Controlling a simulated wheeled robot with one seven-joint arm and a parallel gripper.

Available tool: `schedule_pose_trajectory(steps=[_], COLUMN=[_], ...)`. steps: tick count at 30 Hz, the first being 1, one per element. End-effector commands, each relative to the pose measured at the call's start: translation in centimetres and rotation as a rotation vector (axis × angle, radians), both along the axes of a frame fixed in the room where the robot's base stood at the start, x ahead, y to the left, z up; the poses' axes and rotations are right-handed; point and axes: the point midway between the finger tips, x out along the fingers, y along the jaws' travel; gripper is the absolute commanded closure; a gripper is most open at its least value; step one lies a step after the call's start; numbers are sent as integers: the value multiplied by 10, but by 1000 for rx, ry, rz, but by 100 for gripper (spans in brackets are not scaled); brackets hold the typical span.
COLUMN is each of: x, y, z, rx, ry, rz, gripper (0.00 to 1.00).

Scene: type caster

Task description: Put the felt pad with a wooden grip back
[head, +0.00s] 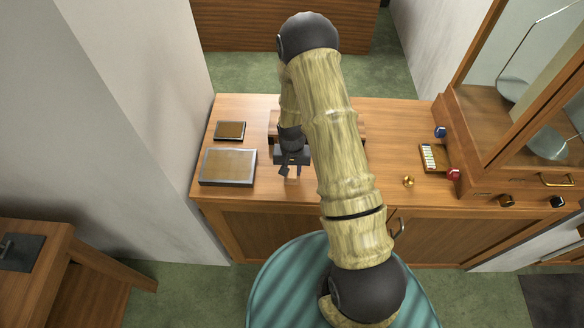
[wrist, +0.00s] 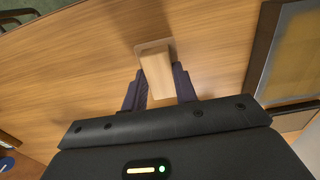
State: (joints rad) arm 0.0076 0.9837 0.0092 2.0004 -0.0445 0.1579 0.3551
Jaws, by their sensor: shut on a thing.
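The felt pad with a wooden grip shows in the wrist view as a pale wooden block (wrist: 157,75) on a thin, light pad (wrist: 153,46). My gripper (wrist: 160,88) has one dark finger on each side of the block and is shut on it. In the head view, my gripper (head: 291,166) points down near the front of the wooden counter, with the wooden grip (head: 293,176) showing small below it. Whether the pad touches the counter I cannot tell.
A large dark-framed tray (head: 228,181) and a smaller one (head: 230,130) lie left on the counter (head: 380,118). A brass weight (head: 408,181), a holder with white pieces (head: 430,157) and a glass case (head: 540,95) are right. My arm hides part of a wooden item (head: 274,124) behind.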

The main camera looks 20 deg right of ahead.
Motion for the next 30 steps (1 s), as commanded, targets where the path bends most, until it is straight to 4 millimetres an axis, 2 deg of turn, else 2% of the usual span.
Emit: schedule_pose_trajectory(steps=[6,7,9,10,23,30], x=[0,0,0,0,0,1], y=[0,0,0,0,0,0], z=[-4,-3,-3,-3,3,28], rx=[0,0,0,0,0,0], ry=[0,0,0,1,0,-4], rz=[0,0,0,0,0,1], gripper=[96,66,52,50,50,50])
